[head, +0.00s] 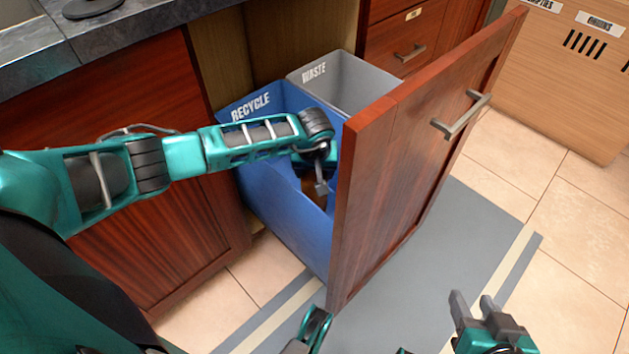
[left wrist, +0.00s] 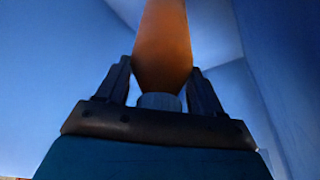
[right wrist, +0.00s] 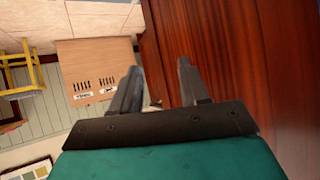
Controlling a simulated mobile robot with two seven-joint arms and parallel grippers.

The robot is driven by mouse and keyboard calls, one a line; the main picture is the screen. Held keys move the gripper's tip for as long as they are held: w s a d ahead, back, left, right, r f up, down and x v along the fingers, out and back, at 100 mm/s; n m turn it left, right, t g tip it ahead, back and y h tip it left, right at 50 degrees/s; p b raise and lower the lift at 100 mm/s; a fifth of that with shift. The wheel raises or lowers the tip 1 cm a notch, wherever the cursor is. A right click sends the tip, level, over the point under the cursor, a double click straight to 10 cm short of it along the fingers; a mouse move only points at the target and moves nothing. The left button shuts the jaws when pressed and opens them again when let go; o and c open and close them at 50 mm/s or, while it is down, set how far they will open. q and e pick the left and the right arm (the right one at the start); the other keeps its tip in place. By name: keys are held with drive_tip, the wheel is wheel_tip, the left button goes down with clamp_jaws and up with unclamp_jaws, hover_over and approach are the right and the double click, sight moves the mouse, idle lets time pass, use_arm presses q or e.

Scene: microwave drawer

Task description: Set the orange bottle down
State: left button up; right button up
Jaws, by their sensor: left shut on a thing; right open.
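The orange bottle (left wrist: 164,45) is between the fingers of my left gripper (left wrist: 158,75), which is shut on it near its grey cap end. Blue bin walls surround the bottle in the left wrist view. In the head view my left arm reaches over the blue RECYCLE bin (head: 270,205), and its gripper is down inside the bin, mostly hidden by the arm and the drawer front. Whether the bottle touches the bin floor cannot be told. My right gripper (head: 473,303) is open and empty, low in front of the drawer; it also shows in the right wrist view (right wrist: 158,80).
The drawer is pulled out, its wooden front (head: 400,165) with a metal handle (head: 461,115) standing right of the bins. A grey WASTE bin (head: 362,80) sits behind the blue one. A grey mat (head: 450,240) covers the floor. A cardboard box (head: 560,80) stands at the upper right.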

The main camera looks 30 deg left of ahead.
use_arm(q)
wheel_tip(320, 180, down, 4)
drive_tip(key=shift+r+b, duration=0.15)
drive_tip(key=shift+b, duration=0.45)
drive_tip(key=shift+r, duration=0.1)
drive_tip(key=o, duration=1.3)
